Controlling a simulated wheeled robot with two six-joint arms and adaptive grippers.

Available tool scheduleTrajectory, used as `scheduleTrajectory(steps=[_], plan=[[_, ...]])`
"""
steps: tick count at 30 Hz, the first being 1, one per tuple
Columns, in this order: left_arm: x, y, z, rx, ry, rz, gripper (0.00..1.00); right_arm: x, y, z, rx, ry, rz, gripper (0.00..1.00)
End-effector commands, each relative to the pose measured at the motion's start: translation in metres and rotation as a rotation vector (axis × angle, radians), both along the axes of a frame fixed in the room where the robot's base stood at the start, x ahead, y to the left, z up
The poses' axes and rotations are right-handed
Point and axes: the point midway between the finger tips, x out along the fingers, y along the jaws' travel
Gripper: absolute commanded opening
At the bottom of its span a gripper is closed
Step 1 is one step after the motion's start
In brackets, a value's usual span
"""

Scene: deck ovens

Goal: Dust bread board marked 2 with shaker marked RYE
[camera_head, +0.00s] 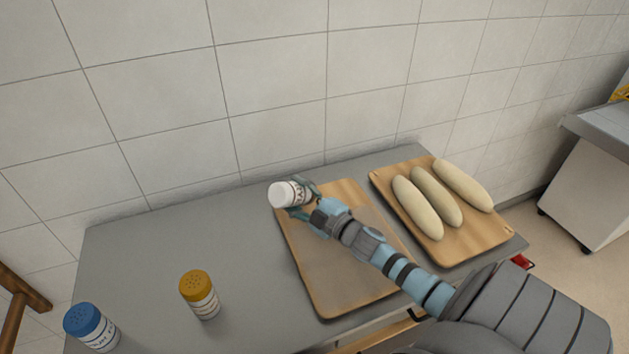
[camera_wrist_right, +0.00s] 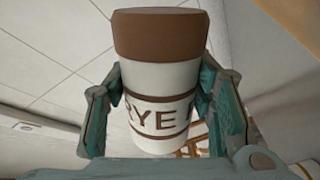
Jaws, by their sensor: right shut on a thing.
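My right gripper (camera_head: 298,197) is shut on the shaker marked RYE (camera_head: 284,194), white with a brown cap. The lettering and cap are clear in the right wrist view, with the shaker (camera_wrist_right: 160,85) between both fingers. In the head view it is held tipped over, its white end toward the camera and its cap hidden, by the far left corner of an empty wooden board (camera_head: 330,292). This board has a greyish patch. A second wooden board (camera_head: 470,250) at right bears three pale loaves (camera_head: 435,196). I cannot read a number on either board. My left gripper is out of view.
A yellow-capped shaker (camera_head: 200,295) and a blue-capped shaker (camera_head: 91,328) stand at the front left of the grey table (camera_head: 150,250). A tiled wall is behind it. The table's back left is clear. A grey-topped unit (camera_head: 595,165) stands at far right.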

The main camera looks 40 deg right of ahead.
Motion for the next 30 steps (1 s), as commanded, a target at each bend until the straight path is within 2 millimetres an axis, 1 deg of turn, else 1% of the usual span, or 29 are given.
scheduleTrajectory(steps=[1, 4, 11, 13, 19, 28, 30], plan=[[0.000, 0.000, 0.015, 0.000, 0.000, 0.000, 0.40, 0.005, 0.004, 0.008, 0.005, 0.001, -0.004, 0.15], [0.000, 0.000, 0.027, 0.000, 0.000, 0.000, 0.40, 0.016, 0.017, 0.009, 0.005, 0.003, 0.000, 0.15], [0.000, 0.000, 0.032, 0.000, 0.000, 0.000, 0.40, 0.034, 0.037, 0.006, 0.003, 0.002, 0.001, 0.15], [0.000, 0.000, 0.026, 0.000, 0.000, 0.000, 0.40, 0.035, 0.027, 0.002, -0.002, 0.003, 0.001, 0.15], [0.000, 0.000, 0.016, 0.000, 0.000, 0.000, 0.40, 0.036, 0.002, 0.000, -0.003, 0.003, 0.001, 0.15], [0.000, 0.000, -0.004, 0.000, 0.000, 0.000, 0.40, 0.041, -0.047, -0.001, -0.003, 0.003, 0.001, 0.15], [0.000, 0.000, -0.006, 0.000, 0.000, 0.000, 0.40, 0.030, -0.053, -0.001, -0.004, 0.004, 0.002, 0.15]])
